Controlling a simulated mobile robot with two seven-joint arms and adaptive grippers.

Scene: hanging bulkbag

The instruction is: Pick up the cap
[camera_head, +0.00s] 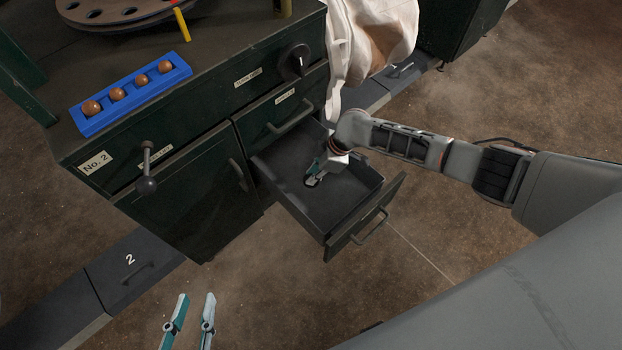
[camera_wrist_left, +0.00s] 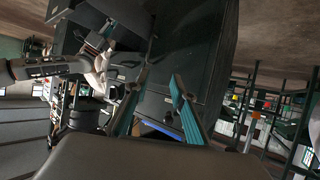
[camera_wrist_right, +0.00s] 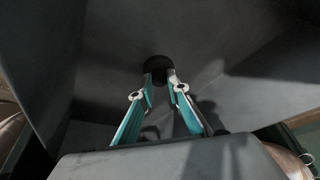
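The cap (camera_wrist_right: 158,65) is a small black round piece inside the open drawer (camera_head: 277,183), at the tips of my right gripper (camera_wrist_right: 160,80). The right gripper's two teal and white fingers are apart, with one tip at each side of the cap's near edge. I cannot tell whether they press on it. In the head view, the right gripper (camera_head: 312,180) reaches down into the drawer, and its fingers partly hide the cap. My left gripper (camera_head: 191,312) is open and empty, low in the head view; it also shows in the left wrist view (camera_wrist_left: 160,79).
The drawer's walls and front panel (camera_head: 366,222) surround the right gripper. A white bulk bag (camera_head: 367,40) hangs close behind my right wrist. A blue tray (camera_head: 131,94) with several brown balls sits on the dark green cabinet (camera_head: 215,75). The floor around my left gripper is clear.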

